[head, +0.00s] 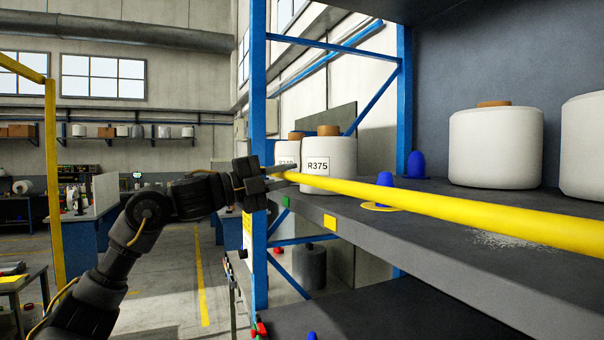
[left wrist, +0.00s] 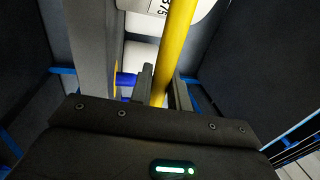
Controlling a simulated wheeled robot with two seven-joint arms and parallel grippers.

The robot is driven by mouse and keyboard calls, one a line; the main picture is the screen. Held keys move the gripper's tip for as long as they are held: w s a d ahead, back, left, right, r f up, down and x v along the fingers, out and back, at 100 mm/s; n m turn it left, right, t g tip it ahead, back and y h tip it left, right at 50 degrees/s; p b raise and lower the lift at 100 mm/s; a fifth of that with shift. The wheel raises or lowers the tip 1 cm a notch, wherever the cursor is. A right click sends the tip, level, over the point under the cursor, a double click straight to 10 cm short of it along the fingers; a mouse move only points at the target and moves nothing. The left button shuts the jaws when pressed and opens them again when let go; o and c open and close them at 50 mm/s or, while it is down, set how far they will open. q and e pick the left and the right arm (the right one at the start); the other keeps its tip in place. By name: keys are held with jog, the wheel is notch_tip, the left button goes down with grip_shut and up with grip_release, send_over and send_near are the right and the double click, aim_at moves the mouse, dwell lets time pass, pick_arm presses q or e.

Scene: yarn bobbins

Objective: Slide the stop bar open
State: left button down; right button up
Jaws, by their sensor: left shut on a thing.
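The stop bar (head: 430,205) is a long yellow round bar that runs across the front of the shelf in the head view, from the left upright out past the right edge. My left gripper (head: 284,178) is shut on the bar near its left end. In the left wrist view the bar (left wrist: 175,45) passes between the two fingers of my left gripper (left wrist: 160,95). The far right end of the bar is out of view. My right gripper is not in view.
White bobbins stand behind the bar, one labelled R375 (head: 328,160) and another (head: 495,145) farther right. Blue pegs (head: 415,165) rise from the shelf (head: 420,235). A blue rack upright (head: 259,90) stands close beside my left gripper. The aisle floor at left looks open.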

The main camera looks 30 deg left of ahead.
pick_arm(q)
notch_tip(320, 180, down, 11)
jog(key=b, duration=0.6)
jog(key=shift+r, duration=0.2)
jog(key=c, duration=1.4)
grip_release()
jog(key=shift+s, duration=0.1)
jog(key=shift+o, duration=0.2)
jog(key=b+v, duration=0.5)
jog(key=v, duration=0.5)
jog(key=shift+s+a, duration=0.25)
jog(key=shift+s, duration=0.1)
